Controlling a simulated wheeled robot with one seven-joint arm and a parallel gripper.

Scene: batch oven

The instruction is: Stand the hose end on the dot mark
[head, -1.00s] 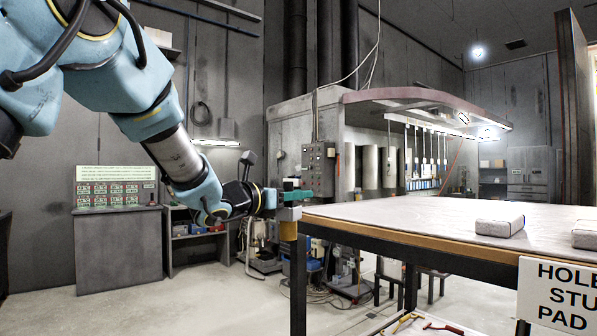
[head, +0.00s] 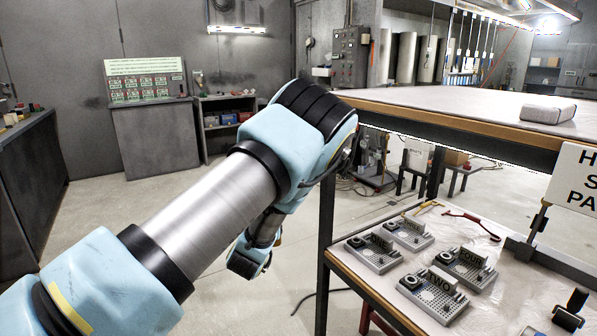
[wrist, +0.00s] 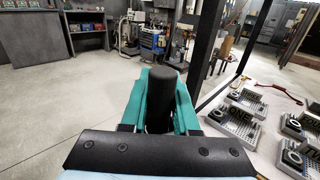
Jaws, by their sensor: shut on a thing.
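My gripper (wrist: 160,103) shows in the wrist view, its teal fingers closed around a dark, rounded cylinder (wrist: 160,92), which looks like the hose end. The cylinder stands up between the fingers, and its lower part is hidden by the dark plate of my wrist. In the head view my arm's links hide the gripper and what it holds. Several grey pads (head: 374,256) with raised blocks and hole grids stand on the lower shelf (head: 515,290); some carry words such as TWO and FOUR. I cannot make out a dot mark on any of them.
The tabletop (head: 450,107) above the shelf bears a white block (head: 548,111). A dark table leg (head: 326,225) stands between my arm and the pads. A red bent piece (head: 470,222) lies behind the pads. Open floor (head: 120,225) lies to the left.

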